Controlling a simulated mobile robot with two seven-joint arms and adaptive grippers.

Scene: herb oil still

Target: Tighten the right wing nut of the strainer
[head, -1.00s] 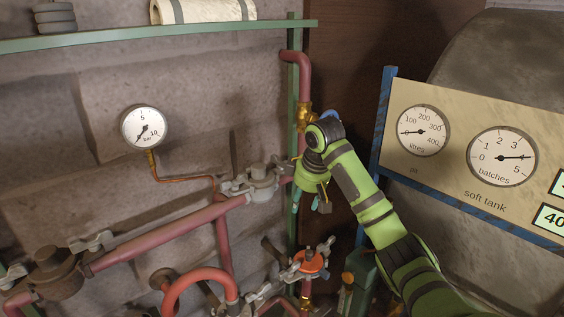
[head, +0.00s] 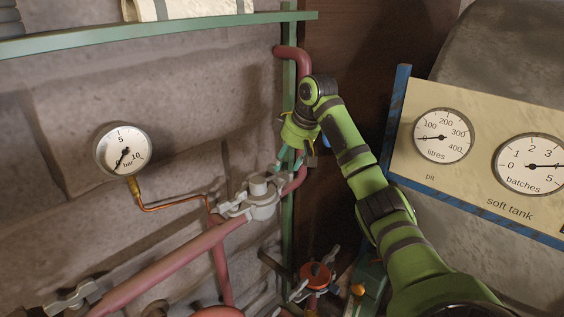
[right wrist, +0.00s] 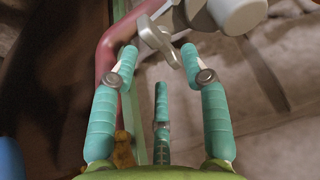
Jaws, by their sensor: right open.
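The strainer (head: 262,208) is a grey metal body in the red pipe on the wall, with a wing nut on each side. Its right wing nut (head: 282,182) is partly behind my fingers in the head view. My right gripper (head: 290,163) is just above and to the right of it, with teal fingers pointing down. In the right wrist view the fingers of the gripper (right wrist: 159,54) are open and empty. The grey wing nut (right wrist: 155,36) lies just beyond and between the fingertips, apart from them as far as I can tell. My left gripper is out of view.
A pressure gauge (head: 122,148) on a thin copper pipe is left of the strainer. A green post (head: 288,225) and red pipe (head: 294,54) run close behind my gripper. An orange-capped valve (head: 316,275) is below. A gauge panel (head: 480,150) stands right.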

